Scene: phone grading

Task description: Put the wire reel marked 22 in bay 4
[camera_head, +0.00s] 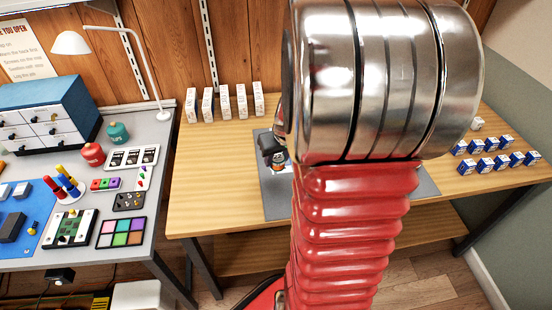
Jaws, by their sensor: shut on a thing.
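My gripper (272,149) is above the grey mat (275,203) on the wooden table, left of my arm, and partly hidden by it. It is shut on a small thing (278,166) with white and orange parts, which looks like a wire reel. I cannot read any number on it. I cannot tell whether it touches the mat. No bay marked 4 can be made out; my arm covers the middle of the mat and much of the table behind it.
Several white boxes (225,101) stand at the table's back left. Several blue-and-white boxes (492,163) lie at the right. The grey bench on the left holds a white lamp (72,43), a drawer cabinet (45,110) and a white slotted tray (131,157). The table's front left is clear.

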